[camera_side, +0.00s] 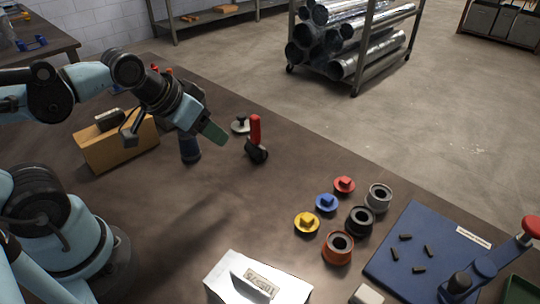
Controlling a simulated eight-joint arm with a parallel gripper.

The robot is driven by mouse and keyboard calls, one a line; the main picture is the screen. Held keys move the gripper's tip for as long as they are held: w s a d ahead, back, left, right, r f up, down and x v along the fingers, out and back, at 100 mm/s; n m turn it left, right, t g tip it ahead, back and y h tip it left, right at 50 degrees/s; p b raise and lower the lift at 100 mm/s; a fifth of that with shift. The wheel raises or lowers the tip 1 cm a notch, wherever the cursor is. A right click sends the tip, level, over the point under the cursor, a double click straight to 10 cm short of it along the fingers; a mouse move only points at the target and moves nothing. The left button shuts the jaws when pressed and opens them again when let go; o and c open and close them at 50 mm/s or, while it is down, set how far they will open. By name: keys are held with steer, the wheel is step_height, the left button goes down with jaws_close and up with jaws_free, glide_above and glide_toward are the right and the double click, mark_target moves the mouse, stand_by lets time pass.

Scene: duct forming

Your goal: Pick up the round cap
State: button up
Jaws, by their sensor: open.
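Three round caps with raised knobs stand on the dark table: a yellow cap (306,222), a blue cap (327,203) and a red cap (344,185). They form a slanting row right of the middle. My gripper (213,132) is in the air over the table, to the upper left of the caps and well apart from them. Its green fingers point down and right. I see nothing held between them. The gap between the fingers is hard to make out from this side.
Hollow round fittings, orange (338,247), black (359,220) and grey (379,197), stand just right of the caps. A blue mat (400,270) holds small dark pieces. A red-handled tool (255,135) stands near my gripper. A white box (225,285) is at the front.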

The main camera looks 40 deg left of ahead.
step_height(320, 180, up, 5)
steer(key=w+a+n+h, duration=0.5)
steer(key=w+a+n, duration=0.35)
steer(key=n, duration=0.95)
steer(key=w+a+f+n+t+h, duration=0.1)
steer(key=a+n+t, duration=0.1)
steer(key=a+n, duration=0.4)
steer(key=w+a+f+n+t+h, duration=0.1)
steer(key=w+a+n+t+h, duration=0.1)
steer(key=a+n, duration=0.35)
glide_toward(241, 115)
steer(key=shift+s+a+r, duration=0.55)
steer(key=shift+s+r, duration=0.2)
steer(key=shift+w+d+f, duration=0.1)
steer(key=shift+d+f, duration=0.05)
steer(key=shift+f, duration=0.45)
steer(key=x, duration=0.6)
steer(key=shift+w+f, duration=0.15)
steer(key=shift+y, duration=0.3)
steer(key=shift+r+x, duration=0.15)
steer(key=shift+x, duration=1.2)
steer(key=shift+r+x, duration=0.1)
steer(key=shift+x, duration=1.25)
steer(key=shift+d, duration=0.1)
